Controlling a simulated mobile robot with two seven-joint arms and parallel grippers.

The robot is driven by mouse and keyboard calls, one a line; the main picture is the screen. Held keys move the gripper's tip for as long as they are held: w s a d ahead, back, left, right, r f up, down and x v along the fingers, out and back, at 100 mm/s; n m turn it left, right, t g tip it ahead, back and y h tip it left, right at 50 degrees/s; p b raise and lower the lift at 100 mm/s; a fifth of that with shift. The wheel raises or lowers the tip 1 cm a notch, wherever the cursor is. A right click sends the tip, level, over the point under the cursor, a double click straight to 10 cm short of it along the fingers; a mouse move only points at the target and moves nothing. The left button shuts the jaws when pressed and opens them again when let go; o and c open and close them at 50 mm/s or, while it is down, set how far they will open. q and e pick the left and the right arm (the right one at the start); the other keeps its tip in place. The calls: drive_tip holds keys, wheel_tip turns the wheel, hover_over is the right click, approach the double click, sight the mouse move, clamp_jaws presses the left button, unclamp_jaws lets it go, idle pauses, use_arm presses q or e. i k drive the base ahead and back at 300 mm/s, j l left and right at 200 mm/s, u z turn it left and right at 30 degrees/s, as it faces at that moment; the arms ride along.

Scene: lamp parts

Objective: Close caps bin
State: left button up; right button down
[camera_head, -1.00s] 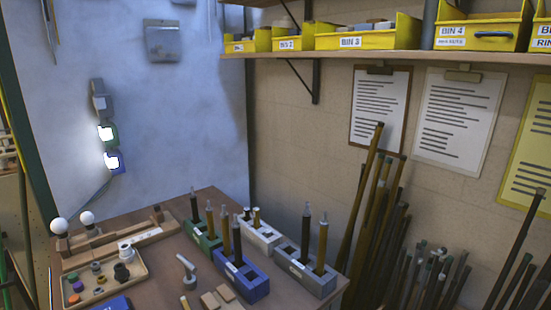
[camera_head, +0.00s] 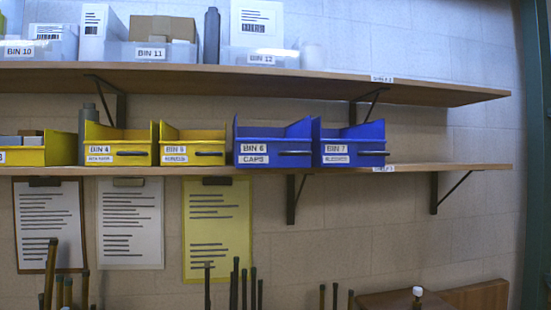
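The caps bin is the blue bin labelled BIN 6 CAPS (camera_head: 262,159). Neither of my grippers shows in this view.
A blue BIN 7 (camera_head: 350,160) stands close on the right of the caps bin. Yellow BIN 5 (camera_head: 185,153) and yellow BIN 4 (camera_head: 115,155) stand to its left. The upper shelf (camera_head: 250,83) runs above. The lower shelf (camera_head: 450,167) is bare to the right.

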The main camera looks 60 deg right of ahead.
sight(289, 146)
drive_tip(key=z, duration=1.85)
